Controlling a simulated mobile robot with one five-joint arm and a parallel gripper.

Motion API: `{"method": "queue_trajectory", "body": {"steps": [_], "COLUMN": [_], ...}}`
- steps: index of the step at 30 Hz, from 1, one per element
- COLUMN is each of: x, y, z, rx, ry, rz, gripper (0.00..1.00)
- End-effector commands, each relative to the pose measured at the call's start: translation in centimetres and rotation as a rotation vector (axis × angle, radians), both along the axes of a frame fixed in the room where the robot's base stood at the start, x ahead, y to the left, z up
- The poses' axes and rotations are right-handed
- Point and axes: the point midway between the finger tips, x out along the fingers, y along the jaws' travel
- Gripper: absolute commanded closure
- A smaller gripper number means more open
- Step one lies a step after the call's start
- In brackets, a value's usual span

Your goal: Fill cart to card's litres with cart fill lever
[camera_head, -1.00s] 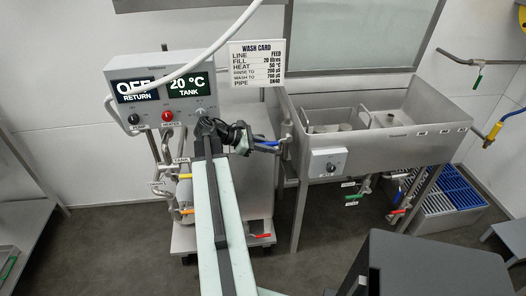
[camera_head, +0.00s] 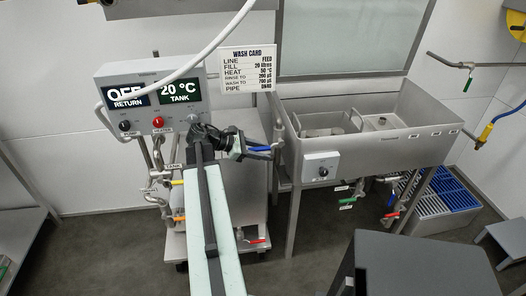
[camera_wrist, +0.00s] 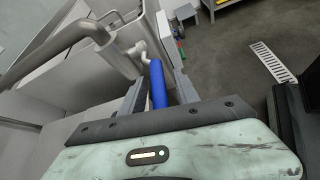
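The cart (camera_head: 175,245) carries a control box with two displays: OFF / RETURN (camera_head: 126,97) and 20 °C / TANK (camera_head: 180,92). The wash card (camera_head: 252,70) reads line FEED, fill 20 litres, heat 50 °C. My gripper (camera_head: 258,151) is at the cart's right side, by a blue-handled lever (camera_head: 259,149). In the wrist view, the blue handle (camera_wrist: 158,84) lies between my two fingers (camera_wrist: 158,92), with narrow gaps visible beside it. The fingers look apart. I cannot read a label on this lever, and no litre reading is visible.
A steel sink (camera_head: 375,130) with a knob box (camera_head: 320,167) stands close to the right of the cart. A red lever (camera_head: 258,241) is low on the cart. A white hose (camera_head: 205,55) crosses in front. A dark box (camera_head: 425,265) stands at front right.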

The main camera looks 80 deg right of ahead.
Motion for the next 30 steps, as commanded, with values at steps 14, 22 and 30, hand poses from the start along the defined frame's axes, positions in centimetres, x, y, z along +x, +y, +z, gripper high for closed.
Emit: {"method": "queue_trajectory", "body": {"steps": [14, 22, 30], "x": [5.6, 5.6, 6.5], "y": [3.0, 3.1, 3.2], "z": [3.5, 3.4, 3.6], "rx": [0.0, 0.001, 0.001], "ry": [0.0, 0.0, 0.001], "rz": [0.0, -0.001, 0.013], "gripper": [0.62, 0.62, 0.62]}}
